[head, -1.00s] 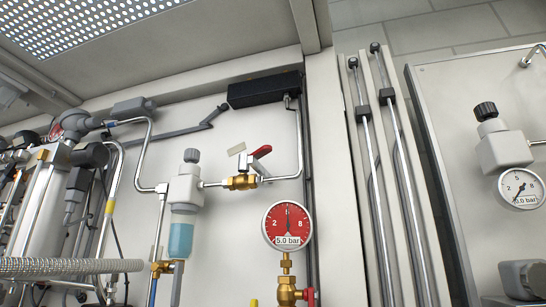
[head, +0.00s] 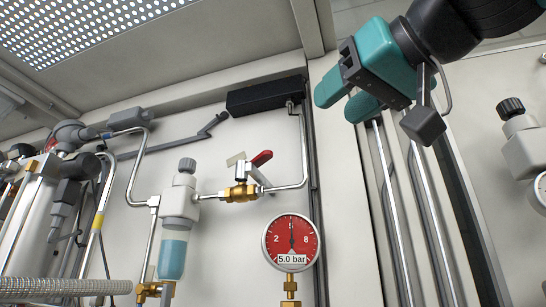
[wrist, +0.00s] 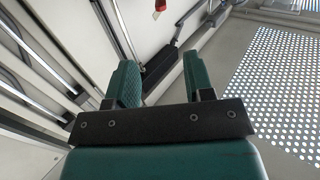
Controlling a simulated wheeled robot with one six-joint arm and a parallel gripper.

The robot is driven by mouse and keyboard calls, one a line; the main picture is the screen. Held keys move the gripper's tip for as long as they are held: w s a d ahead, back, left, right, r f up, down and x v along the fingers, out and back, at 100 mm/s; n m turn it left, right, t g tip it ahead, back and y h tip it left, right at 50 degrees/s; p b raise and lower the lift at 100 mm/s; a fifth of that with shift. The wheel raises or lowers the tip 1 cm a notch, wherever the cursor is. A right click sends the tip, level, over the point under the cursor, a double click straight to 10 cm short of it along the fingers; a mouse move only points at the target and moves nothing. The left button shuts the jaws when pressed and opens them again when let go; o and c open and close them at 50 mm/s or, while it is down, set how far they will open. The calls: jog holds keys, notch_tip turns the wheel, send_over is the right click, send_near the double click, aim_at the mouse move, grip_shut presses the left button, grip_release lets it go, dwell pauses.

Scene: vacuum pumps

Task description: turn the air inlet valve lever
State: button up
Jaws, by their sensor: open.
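A small blank tag hangs beside the lever.
A red 5.0 bar gauge (head: 291,243) sits below and right of the valve. A black box (head: 264,96) is above it. A filter bowl with blue liquid (head: 172,255) stands to the left. Vertical rods (head: 392,210) run below my gripper. A perforated panel (head: 85,25) is overhead.

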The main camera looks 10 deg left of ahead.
jog(key=p+x, duration=0.6)
jog(key=x, duration=1.1)
jog(key=shift+r, duration=0.5)
grip_shut()
